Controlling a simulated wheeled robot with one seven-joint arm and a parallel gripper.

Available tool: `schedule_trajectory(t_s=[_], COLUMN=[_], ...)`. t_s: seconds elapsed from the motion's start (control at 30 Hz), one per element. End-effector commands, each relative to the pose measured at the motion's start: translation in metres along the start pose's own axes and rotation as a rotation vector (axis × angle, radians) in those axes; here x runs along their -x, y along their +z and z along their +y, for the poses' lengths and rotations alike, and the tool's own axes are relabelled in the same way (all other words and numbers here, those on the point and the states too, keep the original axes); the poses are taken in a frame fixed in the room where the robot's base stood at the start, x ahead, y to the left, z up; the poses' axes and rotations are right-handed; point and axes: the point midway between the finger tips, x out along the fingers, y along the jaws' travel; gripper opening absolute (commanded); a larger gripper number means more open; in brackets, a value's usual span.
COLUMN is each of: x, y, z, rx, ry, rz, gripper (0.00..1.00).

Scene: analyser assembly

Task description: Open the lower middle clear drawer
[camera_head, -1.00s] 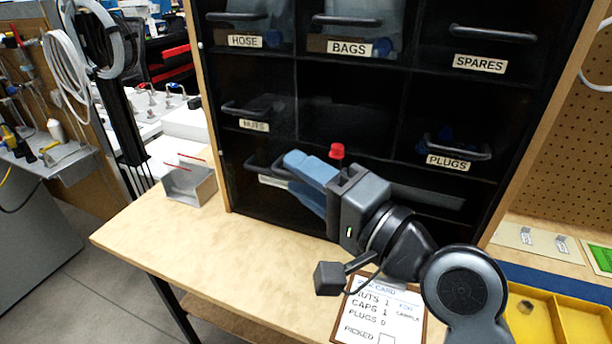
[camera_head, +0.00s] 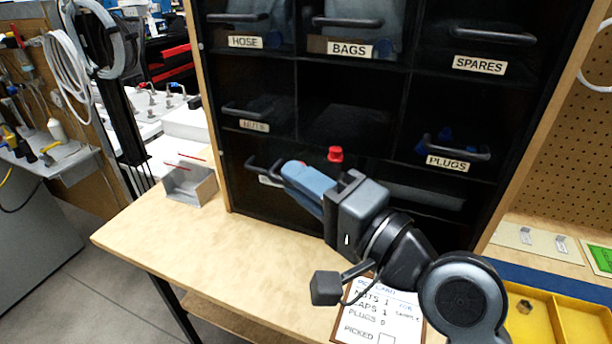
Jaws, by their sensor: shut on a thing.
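A black cabinet of clear-fronted drawers fills the middle of the view. My gripper (camera_head: 290,172) reaches in from the lower right with its blue-grey fingers pointing left at the bottom row. The fingers are close together at the right part of a dark drawer handle (camera_head: 262,164). The fingers hide where they meet the handle, and I cannot tell for certain which bottom drawer it belongs to. A partly hidden white label (camera_head: 268,181) lies below it. My gripper and wrist cover most of the lower middle drawer front, including any handle there. A red cap-like thing (camera_head: 335,154) shows just above the gripper.
The drawers above carry labels such as NUTS (camera_head: 254,126), BAGS (camera_head: 350,49) and PLUGS (camera_head: 447,162). A pick card (camera_head: 378,318) lies on the wooden bench (camera_head: 190,245) under my wrist. A small metal bin (camera_head: 190,186) stands at left; yellow trays (camera_head: 560,325) at lower right.

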Motion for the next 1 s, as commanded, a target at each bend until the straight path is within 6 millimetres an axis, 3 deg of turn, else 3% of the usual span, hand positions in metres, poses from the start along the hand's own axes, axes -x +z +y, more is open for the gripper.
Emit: schedule_trajectory(t_s=[0.17,0.43,0.47,0.63,1.0], x=[0.008,0.008,0.008,0.008,0.015], y=[0.018,0.019,0.019,0.019,0.019], z=[-0.003,-0.003,-0.003,-0.003,-0.002], rx=[-0.001,-0.001,-0.001,-0.001,-0.001], ry=[0.004,0.002,0.002,0.002,0.001], rz=[-0.002,-0.002,-0.002,-0.001,0.000], gripper=[0.00,0.00,0.20,0.36,0.38])
